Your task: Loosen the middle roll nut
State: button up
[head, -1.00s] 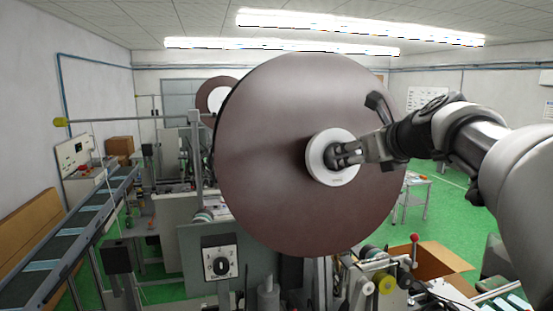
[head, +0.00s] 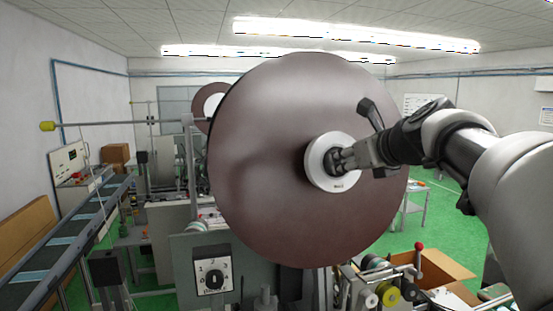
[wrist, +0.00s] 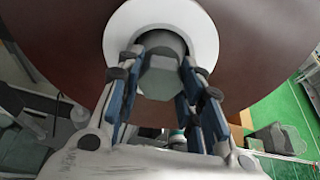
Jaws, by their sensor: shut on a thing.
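A large dark brown roll (head: 270,190) faces me in the middle of the head view, with a white round hub (head: 318,179) near its centre. The grey roll nut (wrist: 161,79) sits at the middle of the white hub (wrist: 118,38) in the wrist view. My gripper (head: 342,160) reaches in from the right and is shut on the nut, with one finger on each side of it. In the wrist view my gripper (wrist: 158,80) covers part of the nut's sides. In the head view the nut is mostly hidden behind the fingers.
A conveyor (head: 65,240) runs along the left. A red-knobbed lever (head: 419,246) and an open cardboard box (head: 447,267) are at the lower right. A second roll (head: 208,104) stands behind.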

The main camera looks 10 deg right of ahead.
jog(key=c, duration=0.3)
jog(key=shift+c, duration=0.2)
